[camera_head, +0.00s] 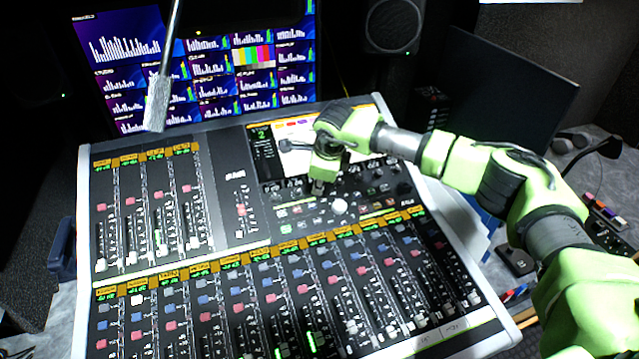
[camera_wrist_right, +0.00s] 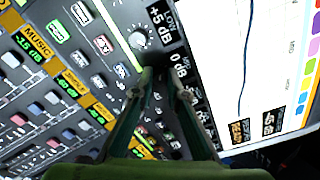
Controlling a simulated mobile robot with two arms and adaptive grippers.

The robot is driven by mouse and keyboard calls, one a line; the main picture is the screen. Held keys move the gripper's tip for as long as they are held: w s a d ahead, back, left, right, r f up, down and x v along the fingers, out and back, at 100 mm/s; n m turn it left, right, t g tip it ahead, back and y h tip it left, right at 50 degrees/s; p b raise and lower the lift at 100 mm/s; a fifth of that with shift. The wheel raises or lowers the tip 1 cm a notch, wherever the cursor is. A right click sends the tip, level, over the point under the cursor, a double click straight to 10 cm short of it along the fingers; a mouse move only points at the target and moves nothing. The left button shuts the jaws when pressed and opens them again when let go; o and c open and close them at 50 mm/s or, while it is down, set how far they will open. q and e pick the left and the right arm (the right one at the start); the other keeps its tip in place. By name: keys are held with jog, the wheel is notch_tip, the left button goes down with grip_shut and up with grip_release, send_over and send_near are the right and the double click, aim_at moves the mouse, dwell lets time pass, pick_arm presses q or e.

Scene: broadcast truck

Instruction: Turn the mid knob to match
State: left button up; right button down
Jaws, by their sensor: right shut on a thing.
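The mixing console (camera_head: 222,200) fills the middle of the head view. My right gripper (camera_head: 318,186) points down at the row of small knobs below its screen. In the right wrist view the fingertips (camera_wrist_right: 165,80) are shut on a dark knob beside the MID readout (camera_wrist_right: 180,72), which reads 0 dB. The knob is mostly hidden between the fingers, and its pointer cannot be seen. The LOW readout (camera_wrist_right: 162,25) next to it reads +5 dB. My left gripper is not in view.
The console screen (camera_head: 294,160) lies behind the gripper. Monitors (camera_head: 200,75) and a speaker (camera_head: 394,24) stand at the back.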

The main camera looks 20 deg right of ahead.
jog(key=c, duration=2)
grip_release()
jog(key=shift+a, duration=0.1)
jog(key=v, duration=1.2)
jog(key=shift+r, duration=0.1)
